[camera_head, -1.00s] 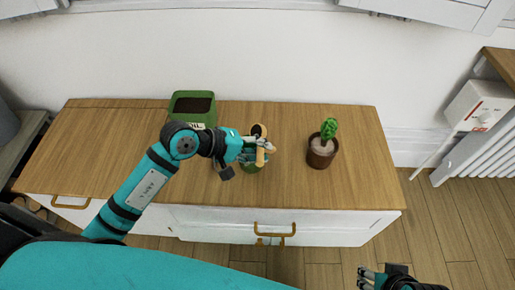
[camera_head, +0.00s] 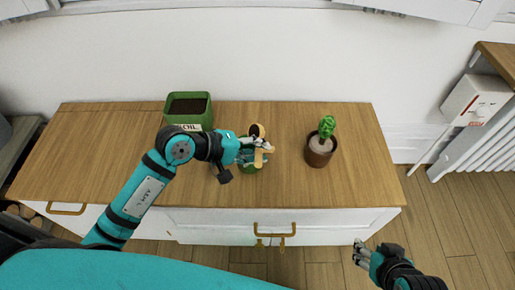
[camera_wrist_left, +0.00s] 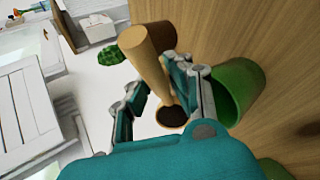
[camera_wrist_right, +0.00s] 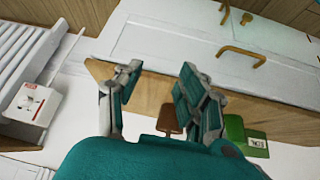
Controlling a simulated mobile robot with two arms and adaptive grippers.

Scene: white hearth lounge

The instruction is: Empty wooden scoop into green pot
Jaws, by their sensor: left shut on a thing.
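My left gripper (camera_head: 262,152) is shut on the wooden scoop (camera_wrist_left: 145,52) by its handle. In the left wrist view the scoop's round bowl (camera_wrist_left: 172,106) lies between the fingers, with dark matter like soil inside. The green pot (camera_wrist_left: 240,86) is beside the scoop in that view. In the head view the green pot (camera_head: 249,170) is partly hidden beneath my left gripper, so I cannot tell whether the scoop is over its opening. My right gripper (camera_head: 360,254) is empty, with fingers apart, off the cabinet's front right.
A green box of soil (camera_head: 190,126) with a label stands at the back left of the wooden cabinet top (camera_head: 95,150). A cactus in a brown pot (camera_head: 318,158) stands to the right. The cabinet's right end is clear. A radiator (camera_head: 485,150) is at far right.

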